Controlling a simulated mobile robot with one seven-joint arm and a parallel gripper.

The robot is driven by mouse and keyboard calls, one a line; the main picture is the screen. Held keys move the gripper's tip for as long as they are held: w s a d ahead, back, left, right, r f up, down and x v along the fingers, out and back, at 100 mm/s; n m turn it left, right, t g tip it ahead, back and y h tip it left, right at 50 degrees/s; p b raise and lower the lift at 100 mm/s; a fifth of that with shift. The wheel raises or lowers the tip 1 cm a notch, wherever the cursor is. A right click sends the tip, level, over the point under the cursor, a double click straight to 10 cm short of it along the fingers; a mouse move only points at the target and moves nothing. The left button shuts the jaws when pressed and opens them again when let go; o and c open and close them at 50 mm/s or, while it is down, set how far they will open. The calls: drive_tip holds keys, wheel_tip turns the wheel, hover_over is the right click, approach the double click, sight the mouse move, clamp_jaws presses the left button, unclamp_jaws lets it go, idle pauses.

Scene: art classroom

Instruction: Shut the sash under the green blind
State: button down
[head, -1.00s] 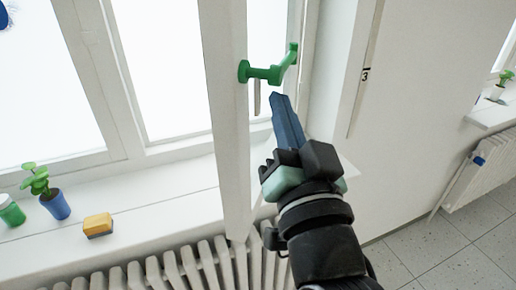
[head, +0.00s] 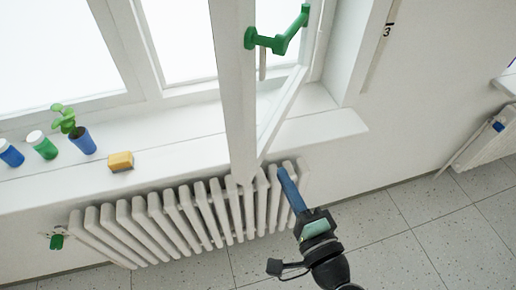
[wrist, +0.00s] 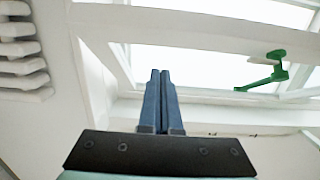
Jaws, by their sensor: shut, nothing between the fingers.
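The white sash (head: 236,90) stands open, swung into the room over the sill, its edge towards me in the head view. Its green handle (head: 277,38) is near the top of the picture and also shows in the wrist view (wrist: 275,70). My gripper (head: 283,175) is shut and empty. It is below and to the right of the sash's lower corner, in front of the radiator's right end in the picture, apart from the handle. In the wrist view my fingers (wrist: 160,75) are together. No green blind is in view.
A white radiator (head: 180,222) runs under the sill (head: 200,153). On the sill are a yellow sponge-like block (head: 121,161), a plant in a blue pot (head: 83,141) and paint jars (head: 42,146). Clear floor (head: 400,235) lies to the right.

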sight(251, 142)
drive_tip(key=w+a+p, duration=0.1)
drive_tip(key=w+a, duration=0.1)
drive_tip(key=w+a+p, duration=0.1)
drive_tip(key=w+a, duration=0.1)
drive_tip(key=w, duration=0.1)
drive_tip(key=shift+w+a+r+p, duration=0.15)
drive_tip(key=shift+w+a+p, duration=0.15)
drive_tip(key=shift+a+p, duration=0.1)
drive_tip(key=shift+w+a, duration=0.15)
drive_tip(key=shift+a, duration=0.25)
